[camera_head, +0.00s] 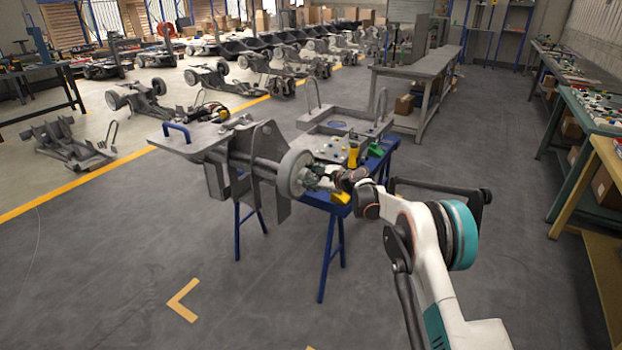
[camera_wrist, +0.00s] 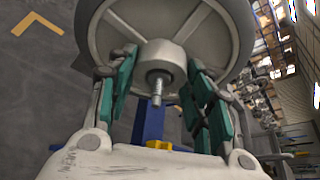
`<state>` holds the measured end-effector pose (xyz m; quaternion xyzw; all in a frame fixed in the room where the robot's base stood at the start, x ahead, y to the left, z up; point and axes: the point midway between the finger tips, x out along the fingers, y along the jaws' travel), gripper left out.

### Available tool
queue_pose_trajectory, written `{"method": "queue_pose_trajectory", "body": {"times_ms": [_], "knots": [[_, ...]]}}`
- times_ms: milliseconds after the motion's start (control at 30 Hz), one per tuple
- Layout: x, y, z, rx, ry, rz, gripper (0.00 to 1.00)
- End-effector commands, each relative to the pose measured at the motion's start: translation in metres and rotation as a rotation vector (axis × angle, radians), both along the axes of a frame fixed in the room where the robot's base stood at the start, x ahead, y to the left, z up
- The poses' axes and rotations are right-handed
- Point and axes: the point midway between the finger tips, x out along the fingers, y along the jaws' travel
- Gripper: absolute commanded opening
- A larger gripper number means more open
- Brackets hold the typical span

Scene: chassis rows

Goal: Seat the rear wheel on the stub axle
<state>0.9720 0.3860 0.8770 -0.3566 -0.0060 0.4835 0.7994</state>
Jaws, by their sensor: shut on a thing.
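The grey rear wheel (camera_head: 289,172) stands upright at the right end of the axle assembly on the blue stand. My gripper (camera_head: 312,179) reaches it from the right. In the wrist view, the wheel's spoked face (camera_wrist: 122,22) fills the top, and my gripper's green fingers (camera_wrist: 160,64) are closed on both sides of its central hub. A threaded stub axle end (camera_wrist: 157,86) sticks out through the hub, so the wheel appears to be around the axle. The wheel's far side is hidden, so I cannot tell how deep it sits.
A grey bracket plate (camera_head: 265,153) stands just left of the wheel. A tray (camera_head: 340,119) with small parts lies behind it. A grey workbench (camera_head: 418,66) is further back, and benches (camera_head: 597,110) line the right. Floor in front is clear.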

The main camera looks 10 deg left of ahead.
Motion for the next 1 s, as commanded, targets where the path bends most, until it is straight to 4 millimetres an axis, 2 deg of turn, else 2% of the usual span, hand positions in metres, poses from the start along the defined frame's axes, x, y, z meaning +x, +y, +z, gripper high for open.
{"method": "queue_pose_trajectory", "body": {"times_ms": [133, 167, 233, 667, 833, 1000], "knots": [[0.001, 0.001, 0.002, 0.004, 0.0, -0.002, 0.0], [0.0, 0.001, 0.002, 0.004, 0.0, -0.002, 0.54], [0.0, 0.001, 0.002, 0.004, -0.001, -0.002, 0.69], [-0.001, -0.002, 0.001, 0.0, -0.001, -0.001, 0.7], [-0.01, -0.016, 0.007, 0.0, 0.0, -0.002, 0.7], [-0.027, -0.04, 0.018, 0.0, 0.0, -0.002, 0.7]]}}
